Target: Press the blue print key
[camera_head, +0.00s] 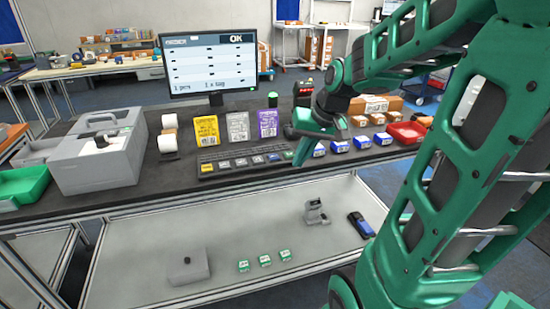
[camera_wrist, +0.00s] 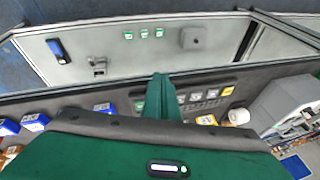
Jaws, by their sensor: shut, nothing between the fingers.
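The long dark keyboard (camera_head: 228,155) lies on the counter below the monitor, with a front row of a yellow key (camera_head: 207,167) and several grey keys (camera_head: 240,162). My gripper is shut and empty, pointing down at the right end of the row. In the wrist view my shut fingers (camera_wrist: 161,80) hide part of the row; a green key (camera_wrist: 139,106) shows to their left and grey keys (camera_wrist: 195,97) to their right. I cannot tell whether the fingertips touch a key.
The monitor (camera_head: 207,65) reads OK. Yellow, grey and purple packets (camera_head: 237,127) stand behind the keyboard. Blue-and-white boxes (camera_head: 340,146) and a red tray (camera_head: 407,132) lie to the right. A grey machine (camera_head: 98,155) and green bin (camera_head: 22,186) stand left. A lower shelf (camera_head: 225,240) holds small items.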

